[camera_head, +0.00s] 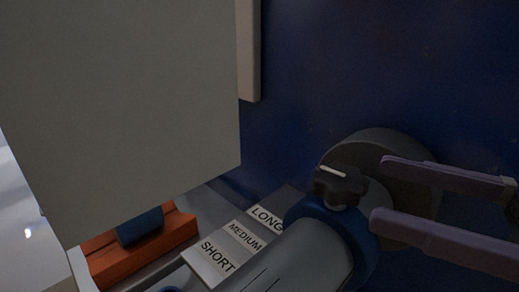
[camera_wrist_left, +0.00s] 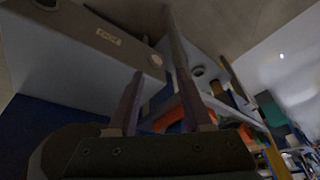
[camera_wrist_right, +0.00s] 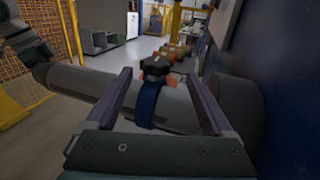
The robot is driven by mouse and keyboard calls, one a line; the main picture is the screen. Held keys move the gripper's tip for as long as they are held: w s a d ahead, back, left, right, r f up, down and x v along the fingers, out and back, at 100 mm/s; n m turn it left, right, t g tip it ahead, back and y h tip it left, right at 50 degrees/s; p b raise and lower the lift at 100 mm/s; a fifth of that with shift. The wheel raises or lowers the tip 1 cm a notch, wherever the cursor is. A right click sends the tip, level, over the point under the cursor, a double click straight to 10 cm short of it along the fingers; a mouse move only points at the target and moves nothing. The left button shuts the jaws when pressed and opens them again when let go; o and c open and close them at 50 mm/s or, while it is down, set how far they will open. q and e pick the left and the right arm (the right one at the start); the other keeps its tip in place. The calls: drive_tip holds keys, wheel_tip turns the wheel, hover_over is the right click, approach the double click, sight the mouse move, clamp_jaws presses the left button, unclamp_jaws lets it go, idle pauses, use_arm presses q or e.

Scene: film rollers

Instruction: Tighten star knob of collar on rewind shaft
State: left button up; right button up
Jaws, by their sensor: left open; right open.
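The black star knob (camera_head: 338,187) with a pale mark sits on the blue collar (camera_head: 328,222), which is around the grey rewind shaft (camera_head: 295,262). In the right wrist view, the knob (camera_wrist_right: 156,65) is on top of the collar (camera_wrist_right: 148,104), on the shaft (camera_wrist_right: 85,84). My right gripper (camera_head: 379,190) is open, with its fingertips just right of the knob in the head view. In the right wrist view, the knob shows between the finger ends; contact is not visible. My left gripper (camera_wrist_left: 154,50) is open and empty in its wrist view, and out of the head view.
A dark round flange (camera_head: 375,148) is at the shaft's end by the blue wall (camera_head: 330,70). A large grey panel (camera_head: 120,100) blocks the head view's upper left. A SHORT, MEDIUM, LONG label plate (camera_head: 240,235) and an orange block (camera_head: 120,262) lie below it.

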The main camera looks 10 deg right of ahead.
sight(315, 169)
drive_tip(key=shift+w+a+r+p, duration=0.15)
drive_tip(key=shift+w+a+p, duration=0.1)
drive_tip(key=shift+a, duration=0.3)
drive_tip(key=shift+w+a+r+p, duration=0.1)
drive_tip(key=shift+w+a+p, duration=0.1)
drive_tip(key=shift+a, duration=0.35)
drive_tip(key=p+x, duration=0.1)
drive_tip(key=x, duration=0.4)
drive_tip(key=shift+w+a+f, duration=0.1)
drive_tip(key=shift+w+a, duration=0.05)
drive_tip(key=shift+a, duration=0.2)
drive_tip(key=shift+w+a+f+p, duration=0.1)
drive_tip(key=shift+w+a+p, duration=0.2)
drive_tip(key=shift+a, duration=0.1)
use_arm(q)
drive_tip(key=shift+s+a+r, duration=0.15)
drive_tip(key=shift+s+r, duration=0.7)
drive_tip(key=shift+r, duration=0.3)
use_arm(e)
clamp_jaws()
